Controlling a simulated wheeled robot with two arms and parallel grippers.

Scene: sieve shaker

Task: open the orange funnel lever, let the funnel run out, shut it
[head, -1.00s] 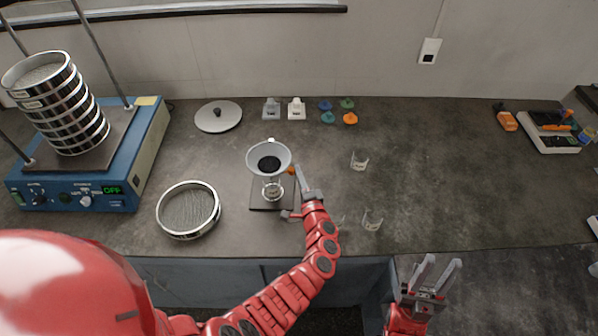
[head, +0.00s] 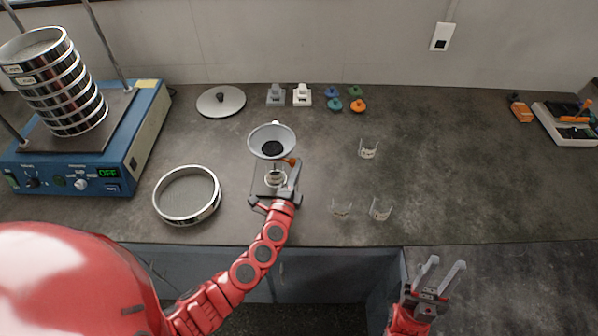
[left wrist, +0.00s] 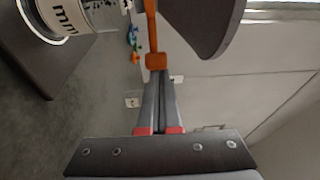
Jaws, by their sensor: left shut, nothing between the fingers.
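The grey funnel (head: 258,137) stands over a small clear cup (head: 275,180) on a dark stand (head: 259,187); a dark patch shows inside the funnel. The orange lever (head: 290,161) sticks out to the right below its rim. In the left wrist view the lever (left wrist: 153,35) ends right at my fingertips; I cannot tell whether they touch it. The cup, with printed marks, also shows there (left wrist: 75,15). My left gripper (head: 294,171) is shut and empty, just in front of the lever. My right gripper (head: 446,266) is open and empty at the lower right.
A sieve (head: 187,194) lies left of the funnel. The blue shaker (head: 100,185), reading OFF, carries a sieve stack. Several clear cups (head: 368,150) stand to the right. A lid (head: 221,101), weights (head: 302,95) and coloured pieces (head: 358,105) are behind. The right bench is mostly clear.

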